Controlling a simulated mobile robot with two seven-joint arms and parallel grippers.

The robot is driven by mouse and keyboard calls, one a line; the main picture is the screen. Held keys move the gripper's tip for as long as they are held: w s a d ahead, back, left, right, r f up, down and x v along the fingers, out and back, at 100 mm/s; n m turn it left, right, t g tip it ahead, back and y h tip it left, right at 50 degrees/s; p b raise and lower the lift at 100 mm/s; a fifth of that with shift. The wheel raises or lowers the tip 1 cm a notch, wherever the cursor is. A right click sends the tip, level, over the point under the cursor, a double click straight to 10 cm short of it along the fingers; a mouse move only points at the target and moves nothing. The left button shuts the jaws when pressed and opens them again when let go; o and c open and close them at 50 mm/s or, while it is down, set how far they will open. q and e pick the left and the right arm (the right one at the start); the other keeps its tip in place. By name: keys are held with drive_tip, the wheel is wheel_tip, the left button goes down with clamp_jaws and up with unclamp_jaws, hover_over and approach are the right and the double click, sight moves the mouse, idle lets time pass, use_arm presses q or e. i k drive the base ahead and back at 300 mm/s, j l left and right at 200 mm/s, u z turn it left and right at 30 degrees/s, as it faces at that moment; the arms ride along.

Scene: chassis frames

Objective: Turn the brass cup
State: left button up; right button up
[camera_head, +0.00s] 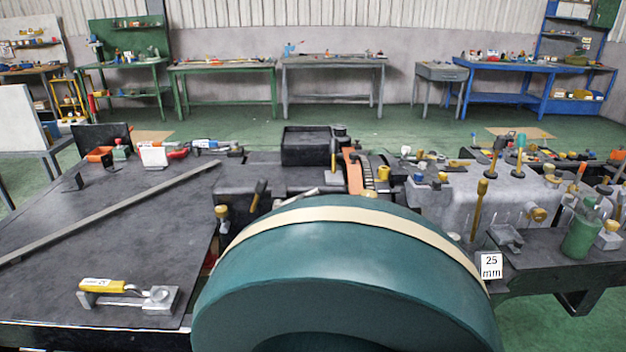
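Several small brass-coloured fittings show on the machine, and I cannot tell for sure which is the brass cup. One short brass cylinder (383,173) stands upright right of an orange strip near the middle. A brass knob (537,214) sits on the front of the grey block at the right. Another brass-topped fitting (221,212) stands at the left of the machine. Neither of my grippers is in view. The front middle is hidden by a large teal curved form with a cream band, and I cannot tell whether it is mine.
A yellow-handled clamp (128,297) lies on the dark table (110,245) at the left, with a long grey bar (120,208) behind it. A "25 mm" sign (491,266) and a green bottle (581,232) stand at the right. Workbenches line the far wall.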

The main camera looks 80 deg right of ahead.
sight(220, 211)
drive_tip(key=z, duration=2.45)
drive_tip(key=l+u, duration=0.1)
drive_tip(key=l, duration=0.8)
